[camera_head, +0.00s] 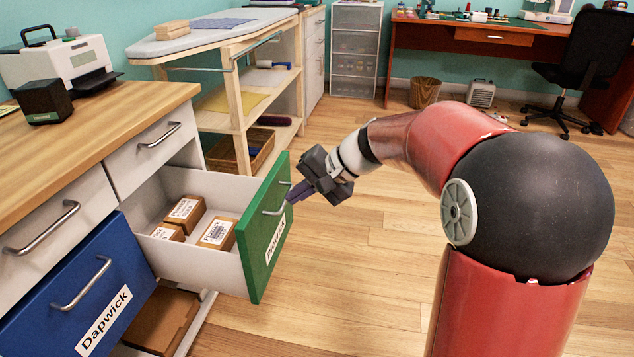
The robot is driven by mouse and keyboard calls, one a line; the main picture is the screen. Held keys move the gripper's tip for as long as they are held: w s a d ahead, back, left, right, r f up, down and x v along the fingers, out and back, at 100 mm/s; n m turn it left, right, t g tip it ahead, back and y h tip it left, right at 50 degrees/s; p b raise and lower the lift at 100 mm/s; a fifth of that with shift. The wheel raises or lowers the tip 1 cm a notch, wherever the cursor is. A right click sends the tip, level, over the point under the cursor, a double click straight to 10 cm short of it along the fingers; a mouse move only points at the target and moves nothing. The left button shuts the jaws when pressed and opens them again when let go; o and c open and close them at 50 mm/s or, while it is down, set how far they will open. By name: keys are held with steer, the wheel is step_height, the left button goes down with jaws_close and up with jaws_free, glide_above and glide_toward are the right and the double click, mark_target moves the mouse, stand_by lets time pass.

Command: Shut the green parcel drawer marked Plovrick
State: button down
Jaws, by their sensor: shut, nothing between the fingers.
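The green-fronted drawer (255,245) stands pulled out of the white cabinet. A white label sits on its front, seen at a steep angle and hard to read. Its metal handle (275,201) is on the front. Several small labelled cardboard parcels (217,233) lie in its white tray. My gripper (289,198) is shut and empty. Its fingertips are at the outer side of the green front, close to the handle. I cannot tell whether they touch the handle or the front.
A blue drawer front (72,285) labelled Dapwick is to the left, with a brown box (158,318) low beside it. A white drawer (150,155) is above the green one. A wooden shelf unit with an ironing-type top (210,40) stands behind. The wooden floor (350,270) right of the drawer is clear.

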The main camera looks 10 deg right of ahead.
mark_target(266, 197)
steer(key=shift+w+a+f, duration=0.1)
steer(key=shift+w+a, duration=0.1)
steer(key=shift+a, duration=0.45)
steer(key=shift+w+a+r, duration=0.1)
steer(key=shift+w+a, duration=0.15)
steer(key=shift+a, duration=0.4)
steer(key=shift+w+a+f, duration=0.1)
steer(key=shift+w+a, duration=0.1)
steer(key=shift+a, duration=0.45)
steer(key=shift+a, duration=0.1)
steer(key=shift+w+a, duration=0.15)
steer(key=shift+a, duration=0.15)
steer(key=w+a+p, duration=0.3)
steer(key=a, duration=0.7)
steer(key=w+a+p, duration=0.3)
steer(key=w+a, duration=0.1)
steer(key=a, duration=0.6)
steer(key=shift+w+a, duration=0.25)
